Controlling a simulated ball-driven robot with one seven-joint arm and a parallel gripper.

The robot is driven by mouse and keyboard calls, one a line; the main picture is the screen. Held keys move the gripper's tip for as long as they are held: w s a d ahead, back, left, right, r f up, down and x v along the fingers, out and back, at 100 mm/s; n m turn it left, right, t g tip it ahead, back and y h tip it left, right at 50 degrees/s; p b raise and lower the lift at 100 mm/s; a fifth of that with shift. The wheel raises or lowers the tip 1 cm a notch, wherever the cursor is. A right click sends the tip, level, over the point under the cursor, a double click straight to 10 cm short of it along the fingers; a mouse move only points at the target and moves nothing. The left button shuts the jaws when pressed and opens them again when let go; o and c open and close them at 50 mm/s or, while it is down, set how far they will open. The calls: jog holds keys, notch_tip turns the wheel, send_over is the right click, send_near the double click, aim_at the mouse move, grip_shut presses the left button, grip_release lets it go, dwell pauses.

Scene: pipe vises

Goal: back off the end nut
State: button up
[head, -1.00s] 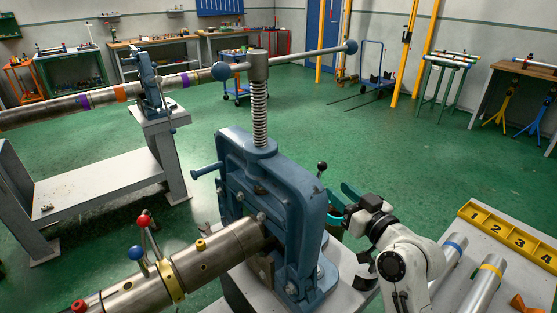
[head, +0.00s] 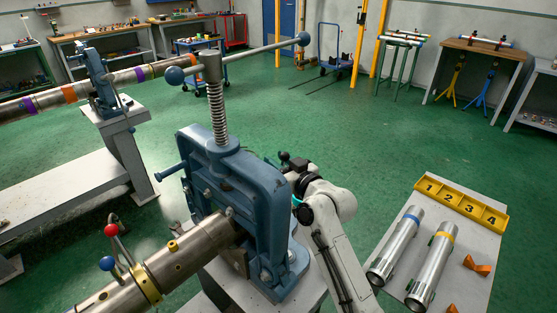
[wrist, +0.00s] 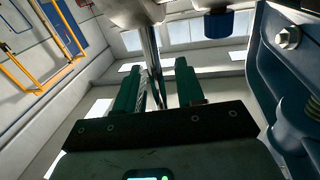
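A blue pipe vise (head: 265,190) with a tall screw and T-handle (head: 217,95) grips a steel pipe (head: 185,255) at centre in the head view. I cannot make out the end nut; the vise hides the pipe's far end. My gripper is mostly hidden in the head view, behind the vise's right side. In the wrist view my gripper (wrist: 157,70) has two green fingers apart, pointing up the picture. A thin metal rod shows in line with the gap; I cannot tell whether it is between the fingers. The vise's blue frame (wrist: 296,60) is close on the right.
A grey table (head: 460,275) at right holds two short pipes with a blue band (head: 397,245) and a yellow band (head: 432,268), orange pieces (head: 477,265) and a yellow numbered rack (head: 461,205). Red and blue levers (head: 113,245) stick up from the pipe.

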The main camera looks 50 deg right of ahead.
jog(key=shift+c, duration=0.5)
grip_shut()
